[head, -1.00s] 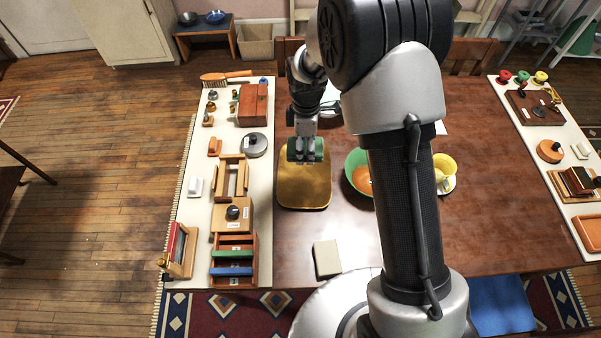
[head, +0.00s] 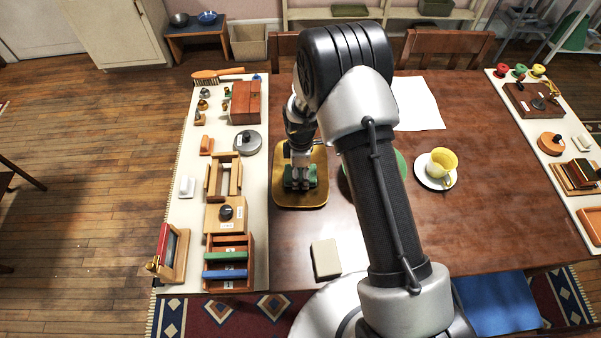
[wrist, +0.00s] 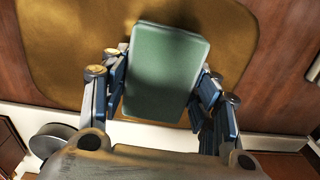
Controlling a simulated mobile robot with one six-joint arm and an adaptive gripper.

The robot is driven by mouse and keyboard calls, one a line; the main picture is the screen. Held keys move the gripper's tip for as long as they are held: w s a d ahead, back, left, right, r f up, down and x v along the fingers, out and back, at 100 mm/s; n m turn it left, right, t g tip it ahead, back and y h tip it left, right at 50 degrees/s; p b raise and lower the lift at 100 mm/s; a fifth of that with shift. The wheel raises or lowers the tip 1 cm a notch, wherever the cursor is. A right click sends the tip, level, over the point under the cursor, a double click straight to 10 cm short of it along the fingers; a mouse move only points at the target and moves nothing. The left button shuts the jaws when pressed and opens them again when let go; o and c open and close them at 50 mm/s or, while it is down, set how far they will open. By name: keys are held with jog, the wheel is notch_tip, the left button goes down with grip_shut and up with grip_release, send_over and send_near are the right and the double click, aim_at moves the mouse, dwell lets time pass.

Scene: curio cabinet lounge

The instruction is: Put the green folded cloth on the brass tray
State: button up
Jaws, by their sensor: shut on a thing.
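The green folded cloth (wrist: 165,72) is a flat rounded block between the fingers of my gripper (wrist: 160,88) in the wrist view. My gripper (head: 299,184) is shut on it. In the head view the cloth (head: 312,172) is partly hidden behind the fingers. The brass tray (head: 313,199) is a golden rounded square on the table. The cloth is over the tray, inside its outline; whether it touches the surface I cannot tell. The tray (wrist: 75,60) also fills much of the wrist view behind the cloth.
A white runner with wooden boxes (head: 228,215) lies left of the tray. A green bowl (head: 402,165) is partly hidden behind my arm. A yellow cup (head: 442,162) on a saucer stands to the right. A beige block (head: 326,259) lies in front of the tray.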

aim_at(301, 172)
jog(key=shift+r, duration=0.1)
jog(key=o, duration=1.5)
jog(key=shift+o, duration=0.2)
notch_tip(301, 172, up, 12)
jog(key=p, duration=0.3)
jog(key=shift+r, duration=0.15)
